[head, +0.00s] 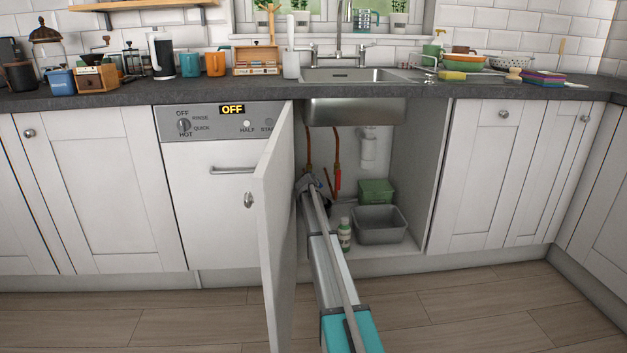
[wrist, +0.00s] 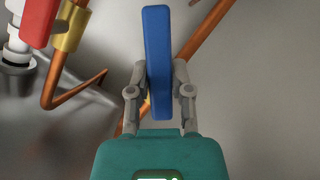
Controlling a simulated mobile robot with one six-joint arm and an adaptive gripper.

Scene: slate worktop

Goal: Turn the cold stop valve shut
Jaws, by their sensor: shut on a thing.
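My gripper (wrist: 158,95) is shut on a blue valve handle (wrist: 157,50), with one finger on each side of it in the wrist view. The blue handle stands upright in that picture, in front of a copper pipe (wrist: 200,40). A red handle (wrist: 35,20) on a second pipe with a brass fitting (wrist: 70,25) is at the upper left. In the head view my gripper (head: 307,184) is inside the open cupboard under the sink; the blue handle is hidden there. The red handle (head: 338,180) shows to its right.
The open cupboard door (head: 276,215) stands close on the left of my arm. A green bottle (head: 344,234), a grey basin (head: 380,224) and a green box (head: 376,191) stand on the cupboard floor to the right. The sink bowl (head: 352,111) hangs above.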

